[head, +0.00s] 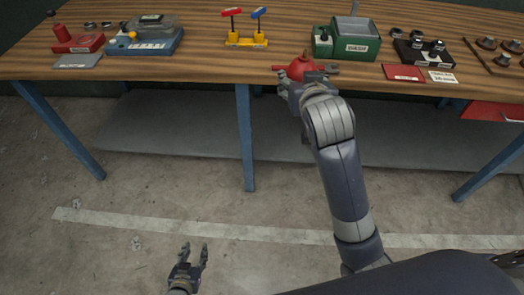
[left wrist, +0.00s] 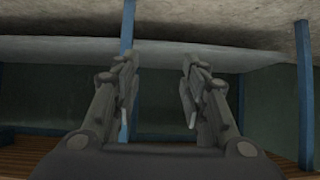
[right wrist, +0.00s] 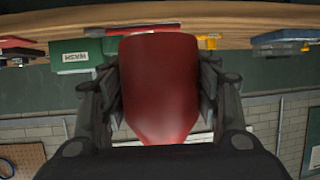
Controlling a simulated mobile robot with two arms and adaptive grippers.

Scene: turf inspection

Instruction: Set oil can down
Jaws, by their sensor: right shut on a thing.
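The red oil can (head: 302,68) is at the front edge of the wooden workbench (head: 200,66), with a brass-coloured tip on top. My right gripper (head: 306,77) is shut on it from the front. In the right wrist view the can's red body (right wrist: 160,85) fills the space between the fingers. I cannot tell whether its base touches the bench top. My left gripper (head: 194,256) is open and empty, low over the floor in front of the bench. Its spread fingers show in the left wrist view (left wrist: 158,95).
A yellow stand (head: 246,42) with red and blue T-handles is left of the can. A green box (head: 346,40) stands to the right, with a red card (head: 403,73) and dark tray beyond. A blue device (head: 142,42) is at left. Bare wood lies between stand and can.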

